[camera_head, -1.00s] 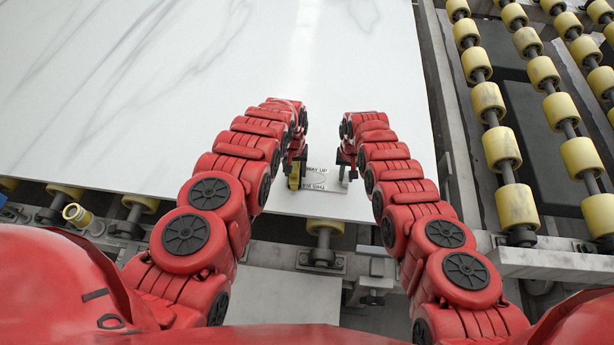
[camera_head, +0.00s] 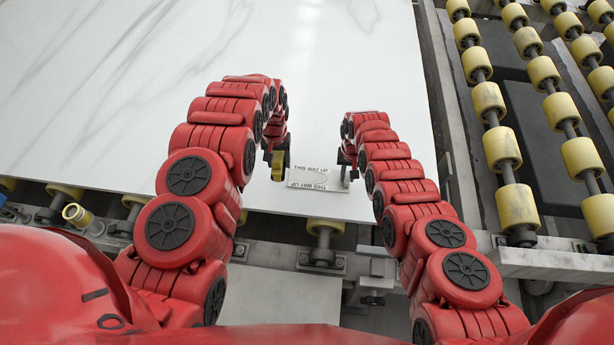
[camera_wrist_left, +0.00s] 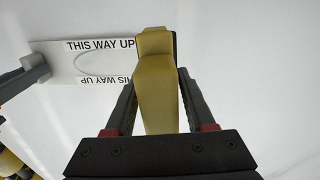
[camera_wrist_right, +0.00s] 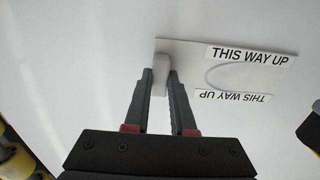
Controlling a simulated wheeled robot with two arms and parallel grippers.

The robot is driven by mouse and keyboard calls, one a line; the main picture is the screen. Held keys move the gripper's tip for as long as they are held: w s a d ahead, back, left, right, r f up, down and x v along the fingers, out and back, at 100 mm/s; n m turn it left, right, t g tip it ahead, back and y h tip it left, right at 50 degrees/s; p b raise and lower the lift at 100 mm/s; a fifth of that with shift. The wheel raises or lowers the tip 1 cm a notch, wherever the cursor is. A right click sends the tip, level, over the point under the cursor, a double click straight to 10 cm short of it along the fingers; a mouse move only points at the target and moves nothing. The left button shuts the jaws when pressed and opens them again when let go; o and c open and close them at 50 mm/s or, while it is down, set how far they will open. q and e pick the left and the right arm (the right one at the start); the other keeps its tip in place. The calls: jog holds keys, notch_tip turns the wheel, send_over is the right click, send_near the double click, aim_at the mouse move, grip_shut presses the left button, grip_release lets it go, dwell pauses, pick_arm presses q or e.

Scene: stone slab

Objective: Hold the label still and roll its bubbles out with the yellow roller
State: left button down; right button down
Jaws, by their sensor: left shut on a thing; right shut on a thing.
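The label (camera_head: 312,185) lies flat on the white slab near its front edge, with two "THIS WAY UP" strips. A faint oval outline, possibly a bubble, shows between the strips in the left wrist view (camera_wrist_left: 105,62) and right wrist view (camera_wrist_right: 228,76). My left gripper (camera_head: 272,160) is shut on the yellow roller (camera_wrist_left: 157,95), just left of the label in the head view. Whether the roller touches the slab is unclear. My right gripper (camera_head: 346,172) is at the label's right end, shut on a small pale block-like piece (camera_wrist_right: 161,78) there.
The white slab (camera_head: 170,70) is broad and clear behind and left of the label. It rests on yellow rollers (camera_head: 325,226) along its front edge. A conveyor with yellow rollers (camera_head: 501,147) stands to the right, across a metal rail.

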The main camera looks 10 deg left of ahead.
pick_arm(q)
jog(key=a+r, duration=0.1)
jog(key=r, duration=0.1)
jog(key=a+r, duration=0.2)
jog(key=shift+w+r, duration=0.1)
jog(key=shift+w, duration=0.05)
jog(key=c, duration=0.9)
grip_release()
grip_shut()
pick_arm(e)
jog(key=c, duration=0.7)
grip_release()
jog(key=shift+r, duration=0.1)
notch_tip(320, 180, up, 12)
jog(key=shift+f, duration=0.1)
